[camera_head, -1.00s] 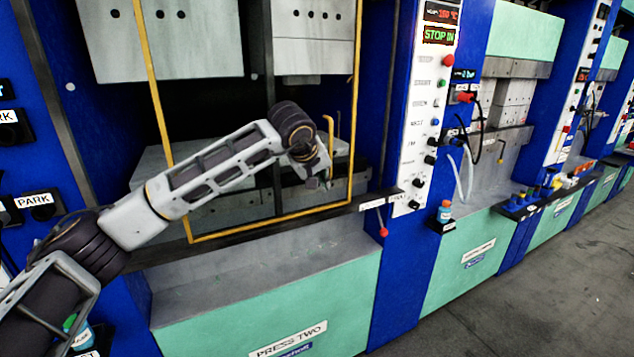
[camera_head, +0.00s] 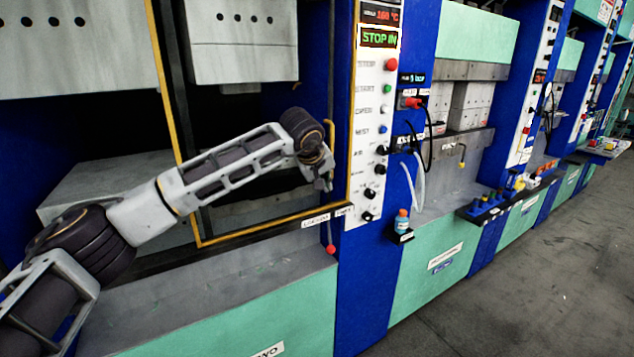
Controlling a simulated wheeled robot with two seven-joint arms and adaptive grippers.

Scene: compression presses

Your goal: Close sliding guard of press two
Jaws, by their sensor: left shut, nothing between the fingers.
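Press two's sliding guard is a yellow frame (camera_head: 167,100). Its left upright stands in the press opening, and its right upright runs beside the control panel. The guard spans the right part of the opening; the left part is uncovered. A bent yellow handle (camera_head: 332,135) shows near the right upright. My left gripper (camera_head: 327,183) is shut and empty, just below and beside the handle; whether it touches the handle or frame I cannot tell. My left arm crosses in front of the guard and hides part of it. My right gripper is out of view.
The control panel (camera_head: 375,130) with its STOP IN display stands right of the opening. A red-knobbed lever (camera_head: 330,249) hangs below the rail. A bottle (camera_head: 402,222) stands on a small shelf. More presses line the right; the floor (camera_head: 520,290) there is clear.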

